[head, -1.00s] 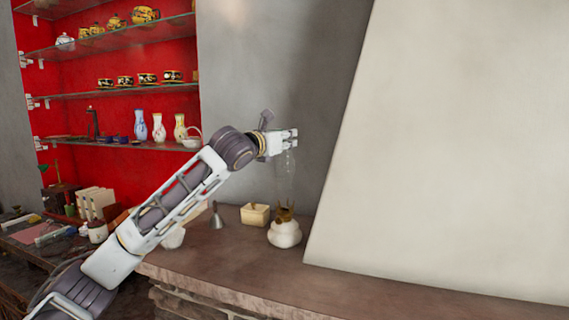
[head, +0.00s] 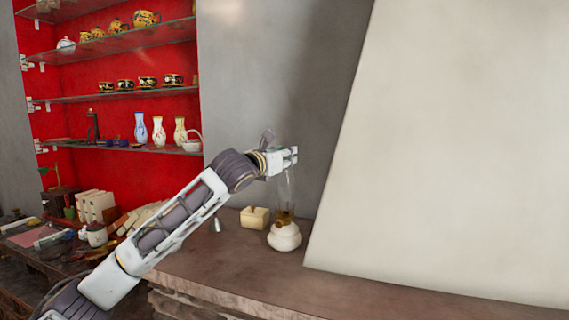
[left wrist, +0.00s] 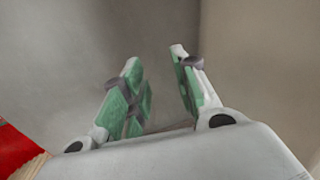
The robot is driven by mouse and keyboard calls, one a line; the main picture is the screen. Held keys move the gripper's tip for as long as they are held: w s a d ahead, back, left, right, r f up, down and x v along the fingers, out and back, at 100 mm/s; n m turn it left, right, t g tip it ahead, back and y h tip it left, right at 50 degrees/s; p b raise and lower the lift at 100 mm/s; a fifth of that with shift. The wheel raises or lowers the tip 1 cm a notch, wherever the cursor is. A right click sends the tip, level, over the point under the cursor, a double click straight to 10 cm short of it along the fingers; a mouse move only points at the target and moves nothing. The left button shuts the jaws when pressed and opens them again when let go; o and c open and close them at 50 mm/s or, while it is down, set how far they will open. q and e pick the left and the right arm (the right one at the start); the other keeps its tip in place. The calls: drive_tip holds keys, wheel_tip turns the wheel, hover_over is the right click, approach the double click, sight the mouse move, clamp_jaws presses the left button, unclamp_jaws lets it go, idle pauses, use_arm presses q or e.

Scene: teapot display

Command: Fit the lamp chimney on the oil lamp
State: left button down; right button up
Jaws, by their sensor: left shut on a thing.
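The oil lamp (head: 285,237) stands on the stone ledge, with a round white base and a brass burner (head: 284,218) on top. The lamp chimney (head: 286,192) is clear glass, faint against the grey wall, and looks roughly upright. My left gripper (head: 290,156) is shut on its upper part and holds it above the lamp. The chimney's lower end overlaps the burner in the head view; I cannot tell whether it is seated. In the left wrist view, the green-padded fingers (left wrist: 158,75) show, but the glass between them is barely visible. My right gripper is not in view.
A small cream box (head: 255,217) stands on the ledge (head: 330,287) left of the lamp. A grey metal funnel (head: 217,224) is partly hidden by my left arm. A slanted pale wall (head: 460,150) rises close on the right. Glass shelves with teapots, cups and vases stand at the left.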

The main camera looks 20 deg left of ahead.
sight(285, 177)
use_arm(q)
drive_tip(key=shift+f, duration=1.6)
drive_tip(key=c, duration=1.1)
unclamp_jaws()
drive_tip(key=shift+r, duration=0.1)
